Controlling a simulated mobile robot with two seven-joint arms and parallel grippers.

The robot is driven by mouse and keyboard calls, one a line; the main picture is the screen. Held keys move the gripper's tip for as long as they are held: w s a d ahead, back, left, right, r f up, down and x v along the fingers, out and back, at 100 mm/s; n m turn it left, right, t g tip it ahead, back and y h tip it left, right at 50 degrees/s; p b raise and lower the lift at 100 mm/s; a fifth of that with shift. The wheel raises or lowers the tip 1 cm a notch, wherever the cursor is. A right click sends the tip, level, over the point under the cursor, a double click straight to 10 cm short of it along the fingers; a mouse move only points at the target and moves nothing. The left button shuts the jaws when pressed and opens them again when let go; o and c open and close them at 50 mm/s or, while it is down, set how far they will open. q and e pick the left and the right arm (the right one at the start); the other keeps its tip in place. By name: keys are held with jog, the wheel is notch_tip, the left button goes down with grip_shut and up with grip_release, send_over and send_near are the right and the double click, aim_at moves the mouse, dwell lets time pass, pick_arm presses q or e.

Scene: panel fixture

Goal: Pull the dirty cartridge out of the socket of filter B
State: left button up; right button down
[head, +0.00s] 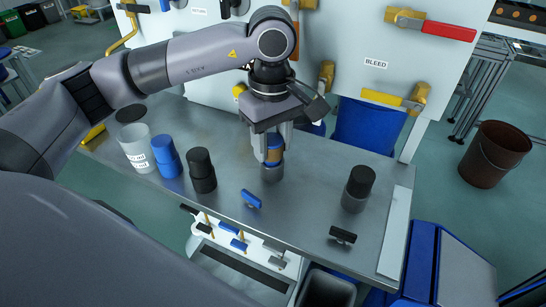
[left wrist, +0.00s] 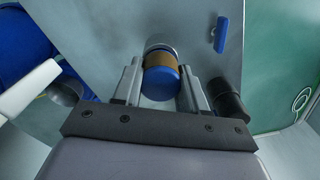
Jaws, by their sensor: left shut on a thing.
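My left gripper (head: 273,143) points down over the table and is shut on the cartridge (head: 274,156), which has a blue top and a brown body. The left wrist view shows the blue top (left wrist: 161,83) between the two fingers (left wrist: 160,90). Directly below the cartridge is a grey cylindrical socket (head: 271,174). Brown body shows above the socket rim; I cannot tell whether its lower end is still inside. No letter marking this filter is readable. My right gripper is not in view.
Left of the socket stand a black-topped filter (head: 202,172), a blue cylinder (head: 166,158) and a clear labelled jar (head: 136,150). Right stands another black-capped filter (head: 357,188). A blue T-handle (head: 251,199) and black T-handle (head: 343,235) are near the front edge. The panel (head: 345,45) rises behind.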

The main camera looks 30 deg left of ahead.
aim_at(272, 141)
pick_arm(q)
jog(key=shift+r+p, duration=1.25)
jog(key=shift+r, duration=0.9)
jog(key=shift+r+p, duration=1.45)
jog(key=shift+r, duration=1)
notch_tip(272, 141, up, 7)
jog(key=p, duration=0.4)
jog(key=shift+r+p, duration=0.2)
jog(key=shift+p, duration=0.2)
